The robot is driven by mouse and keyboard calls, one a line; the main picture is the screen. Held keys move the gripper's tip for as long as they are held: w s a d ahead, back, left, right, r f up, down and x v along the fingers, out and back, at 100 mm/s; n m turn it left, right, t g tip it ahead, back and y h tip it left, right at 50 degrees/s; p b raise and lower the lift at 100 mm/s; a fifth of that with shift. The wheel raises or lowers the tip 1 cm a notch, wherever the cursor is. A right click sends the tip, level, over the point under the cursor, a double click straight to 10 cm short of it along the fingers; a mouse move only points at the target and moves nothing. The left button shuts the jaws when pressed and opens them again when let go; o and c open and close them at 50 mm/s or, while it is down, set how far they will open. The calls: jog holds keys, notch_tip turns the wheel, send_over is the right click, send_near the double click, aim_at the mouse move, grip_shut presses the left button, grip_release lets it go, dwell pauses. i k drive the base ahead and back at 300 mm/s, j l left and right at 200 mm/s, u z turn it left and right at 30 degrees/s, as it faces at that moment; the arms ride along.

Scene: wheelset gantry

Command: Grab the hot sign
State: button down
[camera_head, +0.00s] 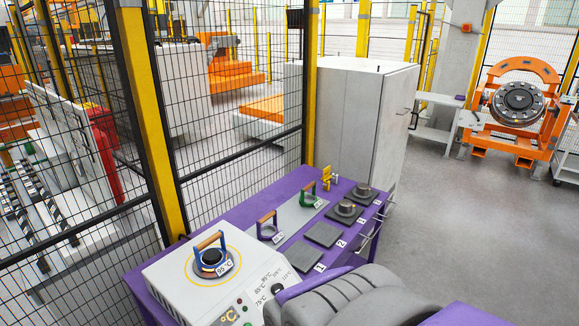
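No sign with a readable word "hot" shows in the head view. A small yellow object (329,177) stands at the far end of the purple table (233,228), beside the green-framed handle; its face is too small to read, so I cannot tell if it is the hot sign. A white tag reading 95 °C (225,268) is at the blue handled piece (209,257) on the white heater (180,283). My gripper is not in view.
Dark square pads (323,234) line the right side; the two far ones carry metal rings. Mesh fence (235,110) and a grey cabinet (355,125) stand behind. Floor (480,215) at right is clear.

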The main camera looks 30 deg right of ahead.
aim_at(326, 175)
jog(key=z, duration=1.1)
jog(key=i+l, duration=0.35)
jog(key=i, duration=0.15)
jog(key=i+l, duration=0.3)
jog(key=i, duration=0.2)
jog(key=i+l, duration=0.35)
jog(key=i, duration=0.2)
jog(key=i+l, duration=0.35)
jog(key=i, duration=0.15)
jog(key=i+l+z, duration=0.1)
jog(key=i+l, duration=0.2)
jog(key=i, duration=0.2)
